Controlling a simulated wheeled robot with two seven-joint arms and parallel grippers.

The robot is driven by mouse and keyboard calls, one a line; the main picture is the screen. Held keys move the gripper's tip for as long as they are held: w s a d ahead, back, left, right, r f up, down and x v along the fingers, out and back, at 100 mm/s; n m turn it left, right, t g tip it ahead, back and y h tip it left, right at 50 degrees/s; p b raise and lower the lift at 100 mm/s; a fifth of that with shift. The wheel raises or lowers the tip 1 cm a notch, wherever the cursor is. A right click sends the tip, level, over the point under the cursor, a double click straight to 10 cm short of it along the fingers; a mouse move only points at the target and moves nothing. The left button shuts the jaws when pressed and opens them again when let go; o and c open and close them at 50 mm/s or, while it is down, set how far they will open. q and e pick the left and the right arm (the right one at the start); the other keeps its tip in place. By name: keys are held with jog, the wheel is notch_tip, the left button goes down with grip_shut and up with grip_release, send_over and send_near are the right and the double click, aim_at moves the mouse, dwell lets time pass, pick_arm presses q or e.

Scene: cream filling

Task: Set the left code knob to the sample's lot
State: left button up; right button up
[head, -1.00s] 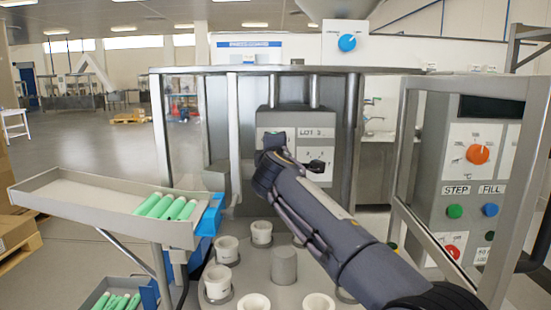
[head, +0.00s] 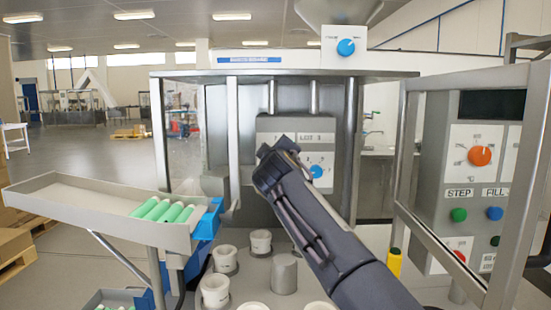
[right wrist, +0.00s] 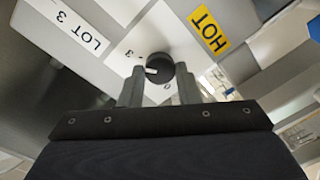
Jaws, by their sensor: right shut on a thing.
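The grey code panel (head: 262,127) stands behind the guard frame and carries a label reading LOT 3 (head: 309,138); this label also shows in the right wrist view (right wrist: 80,30). My right gripper (head: 272,152) is at the left side of this panel and hides the knob there in the head view. In the right wrist view its two fingers (right wrist: 159,86) are closed on a round black knob (right wrist: 158,62) with a white pointer mark. A blue knob (head: 316,171) is just right of the gripper. My left gripper is out of view.
White cups (head: 261,242) stand around a grey hub (head: 284,273) below the panel. A tray (head: 75,207) with green tubes is at left. A control box (head: 445,235) with an orange dial is at right, behind a metal frame. A yellow HOT sign (right wrist: 209,30) is near the knob.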

jog(key=shift+f, duration=0.1)
dwell(0.4)
jog(key=o, duration=1)
jog(key=s+b, duration=0.4)
jog(key=s, duration=0.3)
jog(key=shift+s+d, duration=0.1)
jog(key=shift+s, duration=0.3)
jog(key=shift+r, duration=0.2)
